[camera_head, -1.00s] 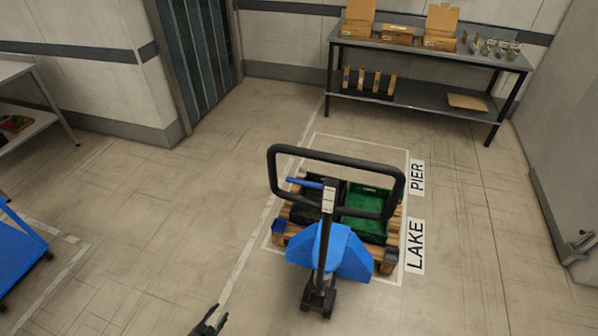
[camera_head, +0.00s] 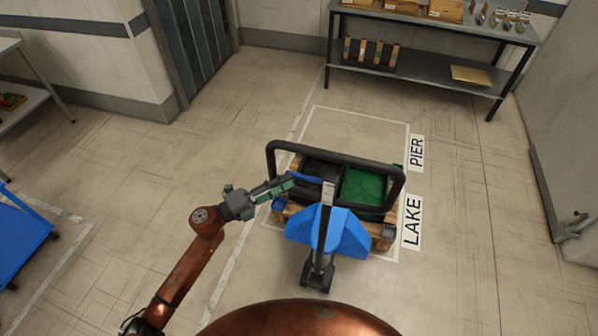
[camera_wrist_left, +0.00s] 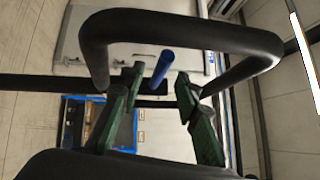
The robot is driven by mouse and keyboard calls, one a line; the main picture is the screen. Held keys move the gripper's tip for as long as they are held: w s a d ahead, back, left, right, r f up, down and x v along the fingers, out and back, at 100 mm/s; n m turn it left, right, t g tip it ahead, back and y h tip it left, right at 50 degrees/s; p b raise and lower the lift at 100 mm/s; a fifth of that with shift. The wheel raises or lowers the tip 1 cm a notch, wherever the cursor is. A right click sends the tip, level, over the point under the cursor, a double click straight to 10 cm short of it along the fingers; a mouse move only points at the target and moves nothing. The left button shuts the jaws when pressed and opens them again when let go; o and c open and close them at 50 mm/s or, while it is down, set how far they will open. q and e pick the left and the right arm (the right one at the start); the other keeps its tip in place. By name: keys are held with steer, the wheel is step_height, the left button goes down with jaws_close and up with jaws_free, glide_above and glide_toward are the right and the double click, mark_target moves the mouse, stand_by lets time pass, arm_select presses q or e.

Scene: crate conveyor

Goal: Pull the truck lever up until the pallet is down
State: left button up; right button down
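The pallet truck has a black loop handle (camera_head: 335,158) and a blue body (camera_head: 328,232). Its blue lever (camera_head: 306,179) sticks out to the left inside the loop. The lever also shows in the left wrist view (camera_wrist_left: 162,67), between the two green fingers. My left gripper (camera_head: 288,184) is at the loop's left side, its fingers apart, close to the lever's free end; contact is not clear. The wooden pallet (camera_head: 382,243) carries a black crate (camera_head: 322,168) and a green crate (camera_head: 364,187). Its height off the floor is hard to tell. My right gripper is out of view.
A white-outlined floor area surrounds the pallet, with signs PIER (camera_head: 417,153) and LAKE (camera_head: 412,222) on its right. A grey shelf table (camera_head: 420,68) stands at the back right. A blue cart (camera_head: 20,240) is at the left. Floor between is clear.

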mark_target(298, 174)
arm_select(q)
steer(key=shift+x, duration=2.6)
steer(key=shift+c, duration=0.5)
jaws_close()
steer(key=shift+p, duration=0.3)
